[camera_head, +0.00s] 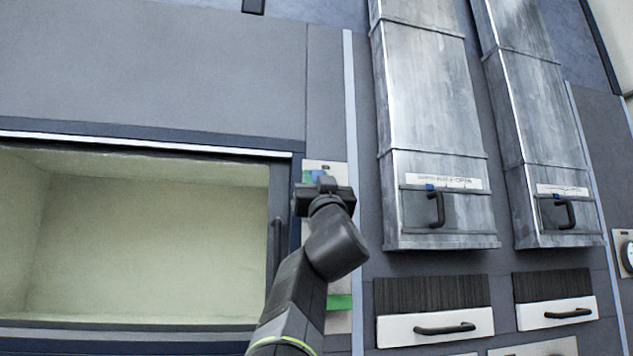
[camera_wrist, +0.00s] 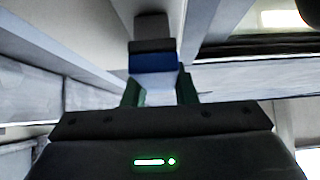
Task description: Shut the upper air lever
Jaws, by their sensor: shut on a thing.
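My gripper (camera_head: 323,190) is at a narrow pale plate (camera_head: 340,172) just right of the open chamber. In the wrist view, my gripper's two fingers (camera_wrist: 160,90) are closed about a dark piece with a blue band (camera_wrist: 153,63), which I take to be the upper air lever. In the head view my gripper covers most of that lever; only a bit of blue and green shows above it. The lever's exact angle cannot be told. A green strip (camera_head: 341,302) shows lower on the same panel, partly behind my arm.
The open, pale-lined chamber (camera_head: 140,240) lies to the left, with a dark upright handle (camera_head: 277,250) at its right edge. Two metal ducts (camera_head: 430,100) (camera_head: 530,110) with black-handled slides stand right. Below them are drawers with black handles (camera_head: 444,329).

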